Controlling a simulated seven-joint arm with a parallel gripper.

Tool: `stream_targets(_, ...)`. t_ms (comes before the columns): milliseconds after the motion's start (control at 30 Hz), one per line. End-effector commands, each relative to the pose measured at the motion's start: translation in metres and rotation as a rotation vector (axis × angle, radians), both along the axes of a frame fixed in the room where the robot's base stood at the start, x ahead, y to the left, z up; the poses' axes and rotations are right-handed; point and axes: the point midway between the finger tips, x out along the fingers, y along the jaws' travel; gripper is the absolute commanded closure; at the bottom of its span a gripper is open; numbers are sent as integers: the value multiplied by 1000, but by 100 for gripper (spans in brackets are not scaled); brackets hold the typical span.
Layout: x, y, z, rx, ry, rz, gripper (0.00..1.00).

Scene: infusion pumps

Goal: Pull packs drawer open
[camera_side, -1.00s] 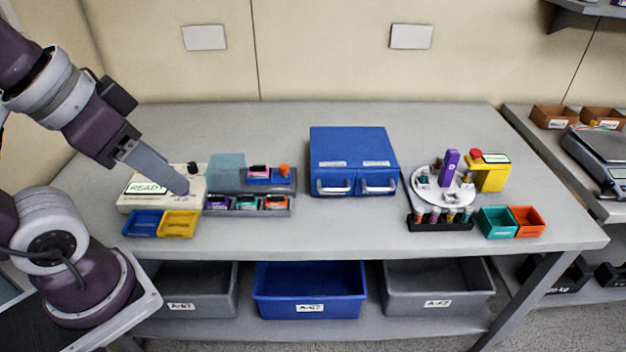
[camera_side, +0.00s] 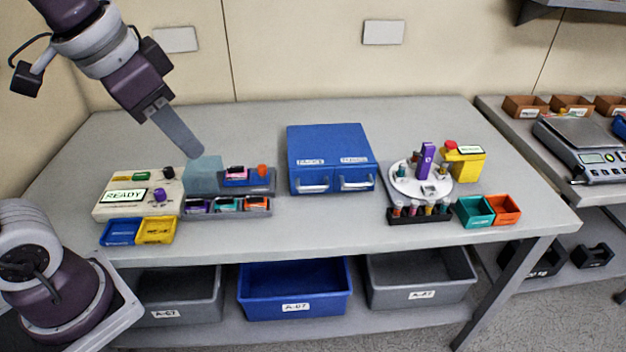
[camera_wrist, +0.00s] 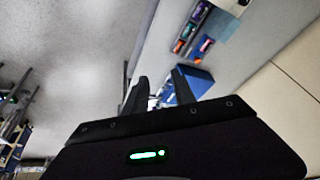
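A blue two-drawer cabinet (camera_side: 330,150) stands on the middle of the bench. Its left drawer handle (camera_side: 312,188) and right drawer handle (camera_side: 357,184) are pale bars on the front. Both drawers look shut. Each has a small white label, too small to read surely. My gripper (camera_side: 198,152) is in the air to the left of the cabinet, above the teal block, and touches nothing visible. In the wrist view my gripper's two fingers (camera_wrist: 160,76) stand apart with nothing held between them. The blue cabinet (camera_wrist: 200,78) shows partly behind the right finger.
A READY console (camera_side: 125,197) with a purple knob, blue and yellow bins, and a rack (camera_side: 228,207) of coloured packs stand left of the cabinet. A white carousel (camera_side: 420,180), yellow device (camera_side: 464,165) and small bins stand right. The bench in front of the cabinet is clear.

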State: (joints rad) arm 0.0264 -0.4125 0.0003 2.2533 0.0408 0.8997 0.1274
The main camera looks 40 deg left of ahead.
Motion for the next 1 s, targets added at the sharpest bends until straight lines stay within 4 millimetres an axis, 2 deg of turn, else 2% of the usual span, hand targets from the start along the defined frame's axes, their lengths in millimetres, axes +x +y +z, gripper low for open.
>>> stream_targets(33, 32, -1, -3, 31, 44, -55, 68)
stream_targets(100, 80, -3, -13, 79, 97, -145, 68)
stream_targets(167, 121, -6, -31, 118, 144, -226, 68)
stream_targets(200, 147, -9, -48, 144, 175, -279, 68)
stream_targets(300, 199, -15, -95, 195, 242, -401, 68)
stream_targets(400, 230, -20, -137, 228, 288, -489, 68)
stream_targets(533, 246, -22, -166, 249, 316, -544, 68)
stream_targets(833, 253, -16, -219, 251, 320, -550, 68)
stream_targets(1000, 255, -14, -237, 250, 319, -548, 68)
